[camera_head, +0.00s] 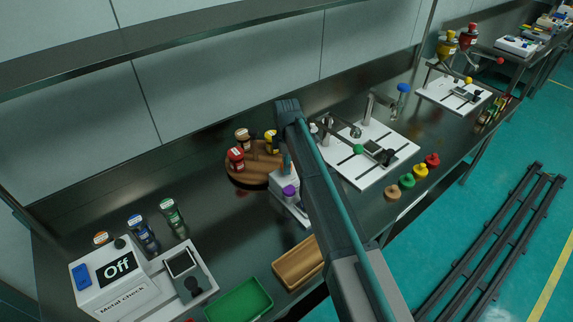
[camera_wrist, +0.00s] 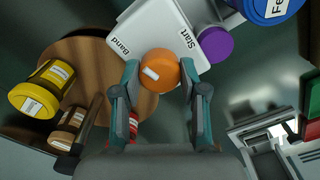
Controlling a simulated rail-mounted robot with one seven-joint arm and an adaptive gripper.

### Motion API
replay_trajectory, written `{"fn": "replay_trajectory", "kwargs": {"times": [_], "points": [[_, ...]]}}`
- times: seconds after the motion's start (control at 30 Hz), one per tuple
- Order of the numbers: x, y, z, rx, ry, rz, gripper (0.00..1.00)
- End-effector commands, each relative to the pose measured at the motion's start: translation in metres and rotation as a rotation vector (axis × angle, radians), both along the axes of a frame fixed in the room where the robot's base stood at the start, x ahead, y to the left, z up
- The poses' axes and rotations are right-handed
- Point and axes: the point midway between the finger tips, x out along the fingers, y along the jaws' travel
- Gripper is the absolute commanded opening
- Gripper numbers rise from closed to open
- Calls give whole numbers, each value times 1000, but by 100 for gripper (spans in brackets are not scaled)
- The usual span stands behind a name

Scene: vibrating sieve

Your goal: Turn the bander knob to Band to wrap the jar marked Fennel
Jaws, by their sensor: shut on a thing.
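The bander is a white box (camera_wrist: 150,22) with "Band" and "Start" printed on its face. In the wrist view its orange knob (camera_wrist: 165,62) sits between my fingertips. My gripper (camera_wrist: 159,70) is shut on this knob. The knob's white mark is on its left side, below the word "Band". A purple button (camera_wrist: 215,43) is beside "Start". A blue lid (camera_wrist: 272,8) with letters beginning "Fe" is cut off at the top right; the rest of its label is outside the picture.
A round wooden turntable (camera_head: 242,171) with yellow, brown and red-lidded jars stands left of the bander. A green tray (camera_head: 240,301) and a wooden tray (camera_head: 298,263) lie nearer the front. A metal check box (camera_head: 112,283) showing "Off" stands at left.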

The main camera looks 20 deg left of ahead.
Motion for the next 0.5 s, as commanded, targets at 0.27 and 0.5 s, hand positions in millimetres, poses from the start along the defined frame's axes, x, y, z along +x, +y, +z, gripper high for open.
{"fn": "replay_trajectory", "kwargs": {"times": [0.27,0.5], "points": [[0,0,0,1,0,209,8],[0,0,0,1,0,314,8]]}}
